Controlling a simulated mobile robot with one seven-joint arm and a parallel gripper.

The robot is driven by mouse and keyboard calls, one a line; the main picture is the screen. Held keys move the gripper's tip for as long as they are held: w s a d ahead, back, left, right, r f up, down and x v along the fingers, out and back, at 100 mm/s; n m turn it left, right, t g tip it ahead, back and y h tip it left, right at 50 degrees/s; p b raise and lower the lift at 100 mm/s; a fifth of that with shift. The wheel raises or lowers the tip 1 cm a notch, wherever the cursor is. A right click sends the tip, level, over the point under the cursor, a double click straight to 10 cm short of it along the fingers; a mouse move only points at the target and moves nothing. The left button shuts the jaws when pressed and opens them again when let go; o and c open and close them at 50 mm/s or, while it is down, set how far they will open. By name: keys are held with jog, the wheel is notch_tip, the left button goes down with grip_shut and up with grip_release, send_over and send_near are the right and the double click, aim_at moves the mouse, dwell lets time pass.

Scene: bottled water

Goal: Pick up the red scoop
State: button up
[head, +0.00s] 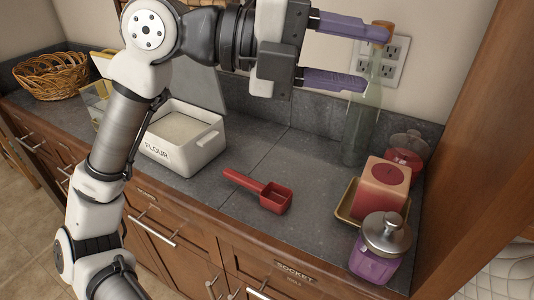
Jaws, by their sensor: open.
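The red scoop (271,197) lies on the grey countertop near its front edge, with its handle pointing to the upper left and its square cup at the right. My gripper (364,57) is above the counter at the upper right, its two purple fingers pointing right. The fingers are spread apart, open. The upper fingertip overlaps the cork and neck of a green glass bottle (362,125) in the picture; I cannot tell whether they touch. The gripper is well above and to the right of the scoop, apart from it.
A white flour box (190,155) with its lid up stands left of the scoop. Right of the scoop are a red block-shaped candle (383,187) on a tray, a purple jar (375,262) and a red glass jar (404,157). A wicker basket (52,80) sits far left. Counter around the scoop is clear.

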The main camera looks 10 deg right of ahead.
jog(key=w+d+f+n+t+y, duration=0.2)
jog(key=w+f+n+y, duration=0.2)
jog(key=w+f, duration=0.1)
jog(key=n+t+y+p, duration=0.1)
jog(key=n+y+p, duration=0.4)
jog(key=n+y, duration=0.65)
send_over(245, 179)
jog(key=shift+m+y, duration=0.25)
jog(key=shift+m, duration=0.2)
jog(key=f, duration=1.9)
jog(key=shift+w+f, duration=0.15)
jog(key=shift+w, duration=0.05)
jog(key=shift+s+f+p, duration=0.2)
jog(key=shift+f+p, duration=1.2)
jog(key=shift+f, duration=1.8)
grip_shut()
